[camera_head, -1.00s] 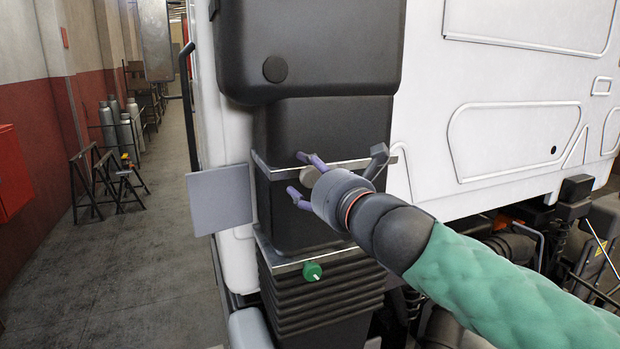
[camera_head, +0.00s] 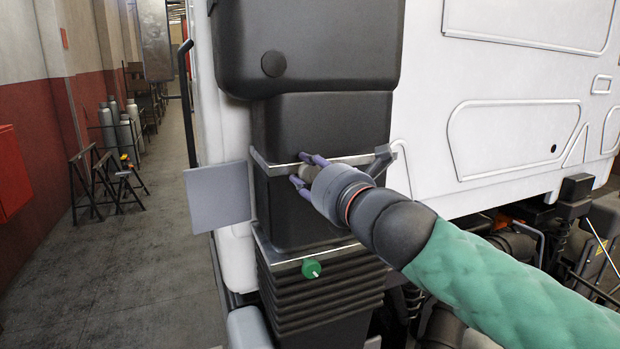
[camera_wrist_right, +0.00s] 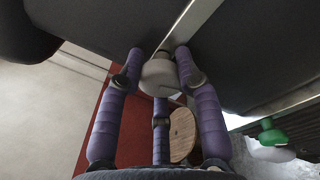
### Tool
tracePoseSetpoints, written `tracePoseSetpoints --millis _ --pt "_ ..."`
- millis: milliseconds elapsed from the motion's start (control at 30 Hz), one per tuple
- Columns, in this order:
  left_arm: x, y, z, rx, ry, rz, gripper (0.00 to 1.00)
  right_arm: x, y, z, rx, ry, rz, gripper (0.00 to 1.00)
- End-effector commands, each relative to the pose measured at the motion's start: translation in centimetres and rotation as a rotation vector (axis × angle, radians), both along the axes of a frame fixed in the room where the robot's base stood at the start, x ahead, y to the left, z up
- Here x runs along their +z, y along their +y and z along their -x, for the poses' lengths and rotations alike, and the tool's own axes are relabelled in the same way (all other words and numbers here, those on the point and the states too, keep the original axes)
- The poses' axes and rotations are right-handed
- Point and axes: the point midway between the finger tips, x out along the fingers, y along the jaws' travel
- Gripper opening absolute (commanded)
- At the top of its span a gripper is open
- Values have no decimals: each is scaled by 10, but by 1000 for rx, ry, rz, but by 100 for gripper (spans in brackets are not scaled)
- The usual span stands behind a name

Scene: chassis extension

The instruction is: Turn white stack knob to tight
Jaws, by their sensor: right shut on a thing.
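The white knob (camera_head: 306,172) sits on the upper metal clamp band of the black stack. It also shows in the right wrist view (camera_wrist_right: 160,75), pale and rounded, between the purple fingers. My right gripper (camera_head: 304,168) is shut on the knob, with its fingers around it; the gripper partly hides the knob in the head view. In the right wrist view the fingertips (camera_wrist_right: 158,62) reach the knob beside the metal band (camera_wrist_right: 190,22). My left gripper is not in view.
A green knob (camera_head: 311,269) is on the lower band, below my right gripper. A grey square plate (camera_head: 218,197) sticks out left of the stack. The white truck body (camera_head: 500,90) stands behind and right.

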Motion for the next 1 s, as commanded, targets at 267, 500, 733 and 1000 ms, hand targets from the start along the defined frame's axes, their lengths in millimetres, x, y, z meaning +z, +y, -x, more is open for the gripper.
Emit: tracePoseSetpoints --millis 267,500,733,1000 --pt "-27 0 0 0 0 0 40 -5 1 0 2 94 -223 2" --pt "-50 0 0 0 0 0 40 -6 2 0 2 182 -435 2" --pt "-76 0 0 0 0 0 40 -6 2 0 2 265 -637 2" --pt "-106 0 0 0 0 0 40 -6 2 0 3 364 -873 2"
